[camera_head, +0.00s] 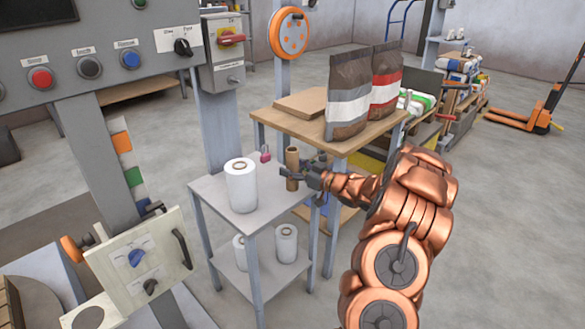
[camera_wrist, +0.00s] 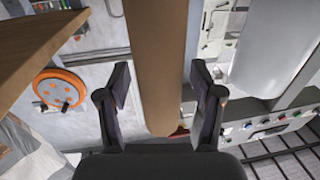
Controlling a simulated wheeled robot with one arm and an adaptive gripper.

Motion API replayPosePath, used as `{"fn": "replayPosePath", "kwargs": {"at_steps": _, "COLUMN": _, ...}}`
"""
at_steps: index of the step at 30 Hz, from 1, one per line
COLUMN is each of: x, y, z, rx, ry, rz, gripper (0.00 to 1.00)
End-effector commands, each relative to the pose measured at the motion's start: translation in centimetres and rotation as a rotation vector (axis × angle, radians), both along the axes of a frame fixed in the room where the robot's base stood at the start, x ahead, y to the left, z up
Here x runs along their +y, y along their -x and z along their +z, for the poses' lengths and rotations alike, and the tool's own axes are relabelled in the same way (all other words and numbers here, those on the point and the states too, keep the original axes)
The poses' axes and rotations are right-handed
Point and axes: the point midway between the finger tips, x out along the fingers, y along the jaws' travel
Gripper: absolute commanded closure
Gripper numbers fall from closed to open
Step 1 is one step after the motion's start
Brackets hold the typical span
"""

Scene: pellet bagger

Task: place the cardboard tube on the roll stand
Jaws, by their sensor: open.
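The cardboard tube (camera_head: 292,160) is brown and upright at the back right of the roll stand's top. Its lower end looks to be at the top surface, but I cannot tell for certain that it touches. The roll stand (camera_head: 215,190) is a light grey two-level stand. In the wrist view the tube (camera_wrist: 157,60) runs between the two open fingers of my gripper (camera_wrist: 162,95), with a visible gap on each side.
A large white roll (camera_head: 241,187) stands on the stand's top, left of the tube. Smaller white rolls (camera_head: 286,243) stand on its lower shelf. A small pink item (camera_head: 265,153) is behind. A wooden table (camera_head: 275,118) with bags (camera_head: 349,97) stands close behind.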

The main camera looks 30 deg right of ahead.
Motion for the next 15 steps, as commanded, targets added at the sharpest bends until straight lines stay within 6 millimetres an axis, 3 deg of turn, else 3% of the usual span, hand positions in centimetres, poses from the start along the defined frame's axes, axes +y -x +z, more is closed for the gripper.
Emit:
{"fn": "replayPosePath", "kwargs": {"at_steps": 5, "x": -0.1, "y": 0.1, "z": 0.3, "rx": 0.0, "ry": 0.0, "rz": -0.001, "gripper": 0.34}}
{"fn": "replayPosePath", "kwargs": {"at_steps": 15, "x": -1.8, "y": 3.9, "z": 0.3, "rx": 0.001, "ry": 0.002, "rz": -0.003, "gripper": 0.34}}
